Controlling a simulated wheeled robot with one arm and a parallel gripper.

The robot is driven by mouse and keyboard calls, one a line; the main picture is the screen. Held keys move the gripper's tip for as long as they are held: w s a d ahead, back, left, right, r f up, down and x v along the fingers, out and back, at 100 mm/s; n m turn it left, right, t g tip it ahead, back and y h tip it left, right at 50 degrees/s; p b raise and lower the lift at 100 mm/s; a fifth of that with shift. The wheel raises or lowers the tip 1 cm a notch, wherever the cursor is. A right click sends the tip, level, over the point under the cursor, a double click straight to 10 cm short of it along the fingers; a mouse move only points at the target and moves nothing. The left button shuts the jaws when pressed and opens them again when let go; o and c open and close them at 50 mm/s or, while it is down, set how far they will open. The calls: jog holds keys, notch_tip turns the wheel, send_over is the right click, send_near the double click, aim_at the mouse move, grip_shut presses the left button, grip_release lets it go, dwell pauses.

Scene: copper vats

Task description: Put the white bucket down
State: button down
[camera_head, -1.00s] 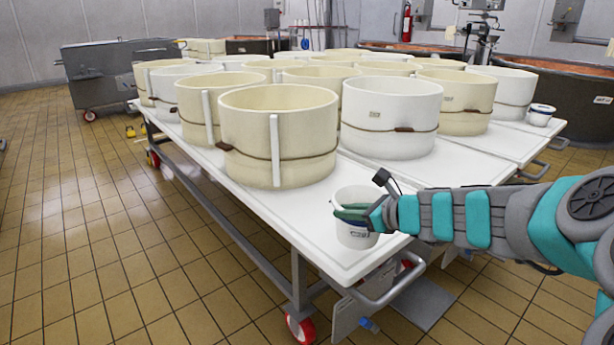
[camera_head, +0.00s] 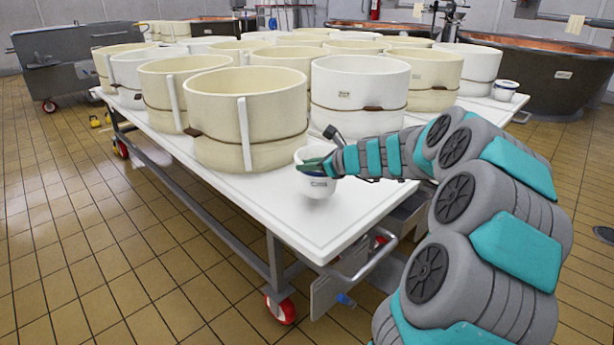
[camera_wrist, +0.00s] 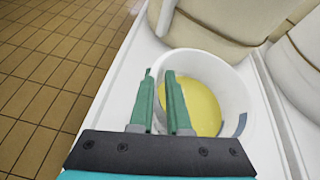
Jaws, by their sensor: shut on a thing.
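The white bucket (camera_head: 318,187) is at the near end of the white table top (camera_head: 290,215), in front of the large moulds, and looks slightly tilted. I cannot tell whether its base touches the table. My gripper (camera_head: 313,165) is shut on the bucket's rim. In the wrist view, the bucket (camera_wrist: 237,92) shows yellow contents inside. The green fingers of my gripper (camera_wrist: 160,78) lie across its left side, with the rim wall between them. The bucket's underside is hidden.
A large cream mould (camera_head: 270,120) stands just behind the bucket, and a white mould (camera_head: 360,85) stands behind to the right. Bare table top lies in front of the bucket, towards the near corner. Another small white bucket (camera_head: 505,91) stands at the far right.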

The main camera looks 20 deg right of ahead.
aim_at(310, 176)
jog(key=shift+f, duration=1.7)
jog(key=c, duration=0.9)
grip_release()
jog(key=shift+o, duration=0.2)
jog(key=shift+s, duration=0.1)
